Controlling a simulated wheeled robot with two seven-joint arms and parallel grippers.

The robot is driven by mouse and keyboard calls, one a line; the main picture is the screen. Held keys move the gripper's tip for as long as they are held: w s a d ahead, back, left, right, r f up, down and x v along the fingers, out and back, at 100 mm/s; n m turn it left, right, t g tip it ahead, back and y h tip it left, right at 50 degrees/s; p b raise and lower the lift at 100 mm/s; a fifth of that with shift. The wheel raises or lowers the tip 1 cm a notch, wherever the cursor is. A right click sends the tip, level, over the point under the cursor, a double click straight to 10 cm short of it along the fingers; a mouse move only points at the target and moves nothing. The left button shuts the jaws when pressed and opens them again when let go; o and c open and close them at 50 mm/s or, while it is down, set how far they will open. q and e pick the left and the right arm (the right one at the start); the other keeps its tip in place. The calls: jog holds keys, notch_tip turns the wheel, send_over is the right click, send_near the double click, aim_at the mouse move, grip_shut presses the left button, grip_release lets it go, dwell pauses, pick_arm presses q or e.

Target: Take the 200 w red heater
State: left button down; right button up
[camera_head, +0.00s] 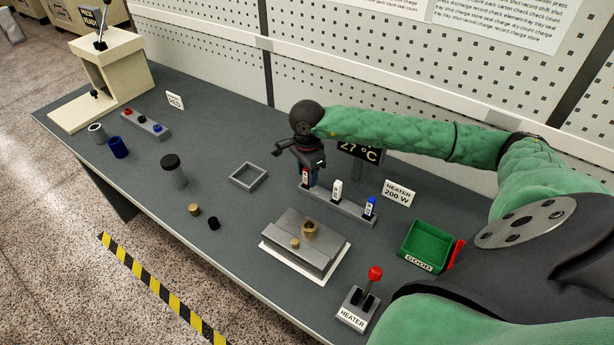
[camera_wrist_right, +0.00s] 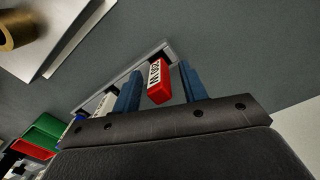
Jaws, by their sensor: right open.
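The red heater (camera_head: 305,178) stands at the left end of a grey rack (camera_head: 345,207), beside a white heater (camera_head: 337,190) and a blue heater (camera_head: 370,207). In the right wrist view the red heater (camera_wrist_right: 158,92) shows a white label that reads like 200 W upside down. My right gripper (camera_head: 307,168) is over that end of the rack, pointing down. Its blue fingers (camera_wrist_right: 160,72) are open, one on each side of the red heater, with gaps showing. My left gripper is not in view.
A metal block (camera_head: 290,250) with brass parts sits in front of the rack. A green bin (camera_head: 423,245) and a red-knobbed HEATER lever (camera_head: 360,300) are at the right. An empty square frame (camera_head: 248,176) lies left. The perforated wall stands behind.

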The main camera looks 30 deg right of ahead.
jog(key=shift+f, duration=0.2)
jog(key=shift+c, duration=0.2)
grip_shut()
jog(key=shift+r, duration=0.15)
